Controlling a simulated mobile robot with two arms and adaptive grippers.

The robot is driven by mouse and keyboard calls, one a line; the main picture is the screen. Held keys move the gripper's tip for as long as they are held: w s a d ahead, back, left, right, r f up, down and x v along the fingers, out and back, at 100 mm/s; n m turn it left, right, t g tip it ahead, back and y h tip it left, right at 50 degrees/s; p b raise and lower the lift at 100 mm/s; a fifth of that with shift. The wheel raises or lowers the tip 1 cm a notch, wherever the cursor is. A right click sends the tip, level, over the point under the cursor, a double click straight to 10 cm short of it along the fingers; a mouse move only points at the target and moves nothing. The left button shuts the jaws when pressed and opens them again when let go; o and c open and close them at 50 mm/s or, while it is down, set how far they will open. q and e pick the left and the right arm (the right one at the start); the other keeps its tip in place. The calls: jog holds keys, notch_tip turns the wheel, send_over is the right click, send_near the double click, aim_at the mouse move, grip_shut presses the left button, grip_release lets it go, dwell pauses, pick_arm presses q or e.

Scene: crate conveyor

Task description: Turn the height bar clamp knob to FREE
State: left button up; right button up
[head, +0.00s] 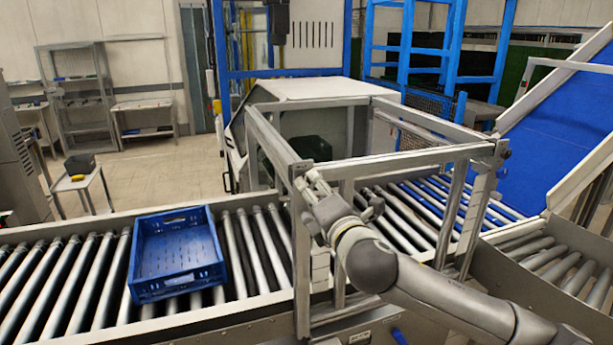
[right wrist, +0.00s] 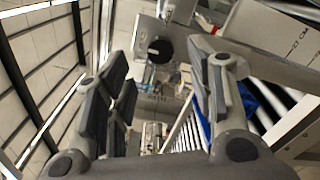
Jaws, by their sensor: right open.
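In the right wrist view, a round black knob (right wrist: 160,49) with a pale mark sits on a light grey plate, ahead of and between my fingers. I take it for the clamp knob; its lettering is too small to read. My right gripper (right wrist: 158,68) is open, with nothing between its fingers, and appears short of the knob. In the head view my right gripper (head: 312,187) is at the left post of the metal frame (head: 415,162) over the conveyor, and the knob cannot be made out there. My left gripper is not in view.
A blue crate (head: 178,252) stands on the roller conveyor (head: 62,280), left of the frame. A blue inclined belt (head: 560,135) rises at the right. A small table (head: 88,186) stands on the floor behind. The frame's posts and bars are close around my right gripper.

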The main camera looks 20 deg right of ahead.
jog(key=w+p, duration=0.1)
jog(key=w, duration=0.4)
jog(key=shift+w+a+p, duration=0.1)
jog(key=shift+w+p, duration=0.2)
jog(key=shift+p, duration=0.1)
jog(key=shift+c, duration=0.2)
jog(key=c, duration=1)
